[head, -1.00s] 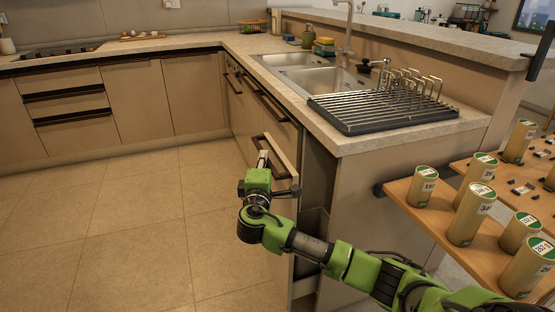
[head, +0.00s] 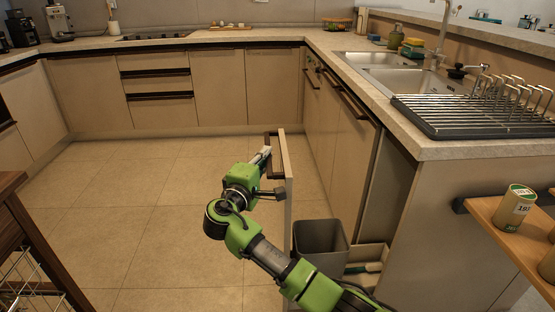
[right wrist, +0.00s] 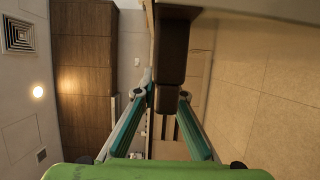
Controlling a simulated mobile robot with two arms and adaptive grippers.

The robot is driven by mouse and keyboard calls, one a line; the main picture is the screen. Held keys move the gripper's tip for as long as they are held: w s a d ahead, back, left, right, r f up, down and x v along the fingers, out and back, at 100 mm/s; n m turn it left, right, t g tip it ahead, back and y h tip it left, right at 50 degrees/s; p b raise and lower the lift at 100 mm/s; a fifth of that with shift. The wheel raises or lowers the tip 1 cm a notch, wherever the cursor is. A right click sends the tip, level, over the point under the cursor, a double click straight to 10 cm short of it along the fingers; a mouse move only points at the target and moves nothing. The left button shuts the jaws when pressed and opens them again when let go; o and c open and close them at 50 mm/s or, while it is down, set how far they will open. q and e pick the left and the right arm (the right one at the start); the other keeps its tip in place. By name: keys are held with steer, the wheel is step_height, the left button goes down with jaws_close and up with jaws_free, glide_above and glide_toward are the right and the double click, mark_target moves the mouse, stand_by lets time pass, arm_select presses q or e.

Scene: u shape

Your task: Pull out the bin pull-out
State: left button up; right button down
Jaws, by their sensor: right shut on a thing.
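The bin pull-out stands well out from the cabinet under the sink counter in the head view. Its beige front panel (head: 288,185) faces left, and a grey bin (head: 320,238) shows behind it. A tray (head: 368,257) with a light-coloured item lies beside the bin. My right gripper (head: 265,156) is shut on the dark handle (head: 274,143) of the panel. In the right wrist view the dark handle (right wrist: 171,60) lies between the two fingers of the right gripper (right wrist: 166,96). My right arm hides part of the bin's lower side. My left gripper is not in view.
The floor (head: 130,200) to the left of the panel is clear. A dark wooden cart (head: 12,185) stands at the left edge. A wooden shelf (head: 490,212) with cylinders (head: 514,207) is at the right. A dish rack (head: 470,120) sits on the counter.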

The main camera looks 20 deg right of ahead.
steer(key=shift+w+a+r, duration=0.1)
steer(key=shift+a, duration=0.05)
steer(key=c, duration=2.1)
jaws_free()
steer(key=shift+a, duration=0.1)
steer(key=v, duration=1.1)
steer(key=shift+s+a, duration=0.15)
steer(key=shift+s, duration=0.25)
